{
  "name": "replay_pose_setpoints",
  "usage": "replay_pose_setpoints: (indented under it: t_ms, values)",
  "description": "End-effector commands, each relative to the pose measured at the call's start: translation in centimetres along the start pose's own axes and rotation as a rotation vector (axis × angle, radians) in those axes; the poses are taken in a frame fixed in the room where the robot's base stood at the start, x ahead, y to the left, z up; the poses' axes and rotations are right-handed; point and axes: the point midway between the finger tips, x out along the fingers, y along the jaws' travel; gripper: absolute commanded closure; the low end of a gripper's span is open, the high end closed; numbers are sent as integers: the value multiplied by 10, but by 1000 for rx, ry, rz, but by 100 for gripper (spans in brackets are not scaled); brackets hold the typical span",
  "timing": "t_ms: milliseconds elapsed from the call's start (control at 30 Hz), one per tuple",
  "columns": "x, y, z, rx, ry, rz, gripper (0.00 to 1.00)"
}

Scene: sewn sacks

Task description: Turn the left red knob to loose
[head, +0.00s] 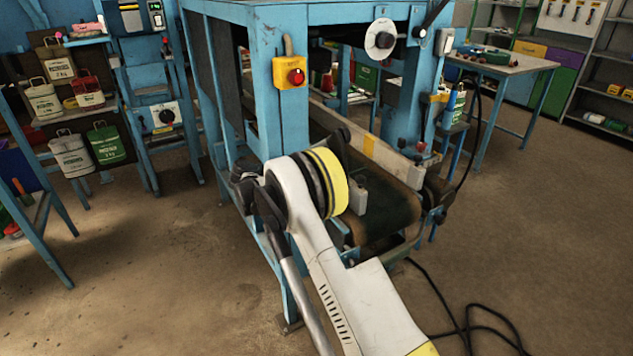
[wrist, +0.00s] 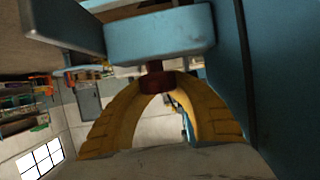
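A dark red knob (wrist: 155,84) hangs on a short stem beneath a light blue block (wrist: 160,36) in the wrist view. The yellow fingers of my gripper (wrist: 158,93) arch up from both sides, with their tips close beside the knob. I cannot tell whether they touch it. In the head view my white arm with its yellow band reaches to the blue machine's (head: 293,125) conveyor, and it hides the gripper and this knob. A small red knob (head: 421,147) shows at the machine's right post.
A yellow box with a red button (head: 296,76) is on the machine's front left post. The dark conveyor belt (head: 385,212) lies beside my arm. A rack with sacks (head: 72,155) stands left. A black cable (head: 470,330) lies on the floor at right. The left foreground floor is clear.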

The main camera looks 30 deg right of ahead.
Motion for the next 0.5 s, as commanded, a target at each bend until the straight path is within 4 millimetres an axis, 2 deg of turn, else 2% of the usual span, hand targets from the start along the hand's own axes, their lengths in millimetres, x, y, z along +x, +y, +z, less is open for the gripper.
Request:
replay_pose_setpoints:
  t_ms: [500]
  values:
    - [-2,-1,1,-32,-1,-78,100]
